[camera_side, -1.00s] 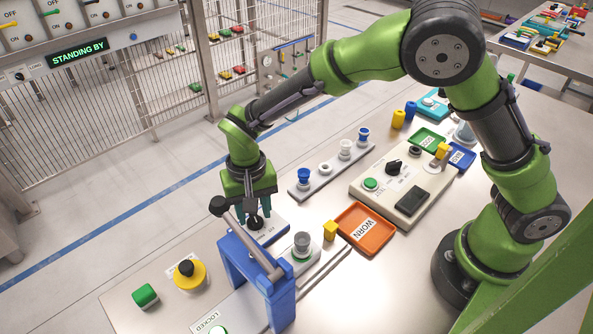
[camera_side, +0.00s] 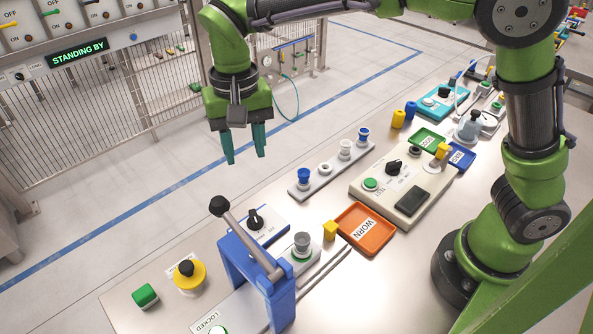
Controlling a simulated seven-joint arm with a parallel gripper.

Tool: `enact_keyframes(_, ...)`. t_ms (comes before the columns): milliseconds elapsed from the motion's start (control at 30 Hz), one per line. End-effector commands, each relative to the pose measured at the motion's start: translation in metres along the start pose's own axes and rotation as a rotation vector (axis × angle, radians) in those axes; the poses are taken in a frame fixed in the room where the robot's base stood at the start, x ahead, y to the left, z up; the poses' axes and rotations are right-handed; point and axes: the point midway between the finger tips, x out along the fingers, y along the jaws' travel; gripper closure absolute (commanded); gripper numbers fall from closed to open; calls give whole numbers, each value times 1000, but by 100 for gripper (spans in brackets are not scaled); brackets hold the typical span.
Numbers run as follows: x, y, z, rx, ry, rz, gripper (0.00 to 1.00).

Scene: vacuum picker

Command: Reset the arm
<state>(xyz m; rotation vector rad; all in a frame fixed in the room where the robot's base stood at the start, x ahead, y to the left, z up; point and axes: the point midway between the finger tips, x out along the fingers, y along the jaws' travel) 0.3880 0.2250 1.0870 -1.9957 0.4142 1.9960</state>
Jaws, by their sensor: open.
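My gripper (camera_side: 245,158) hangs in the air above the far side of the bench, fingers pointing down, open and empty. Its teal fingers are apart from everything on the bench. Below it, a black rotary knob (camera_side: 255,220) sits on a blue-edged plate (camera_side: 270,232) behind the blue frame. My green arm reaches across the top of the picture from its base at the right, and its upper part is cut off by the top edge.
A blue frame with a raised lever (camera_side: 245,238) stands tallest on the bench. A sign (camera_side: 77,53) reads STANDING BY.

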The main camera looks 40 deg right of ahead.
Motion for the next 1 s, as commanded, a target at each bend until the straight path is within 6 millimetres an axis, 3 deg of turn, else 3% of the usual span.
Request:
enact_keyframes(333, 3, -1, -3, -46, 15, -9, 57)
enact_keyframes(467, 14, 12, 7, -142, 7, -40, 57)
enact_keyframes(733, -15, 94, 21, -225, 86, -245, 57)
enact_keyframes(1000, -33, 182, 51, -196, 311, -378, 57)
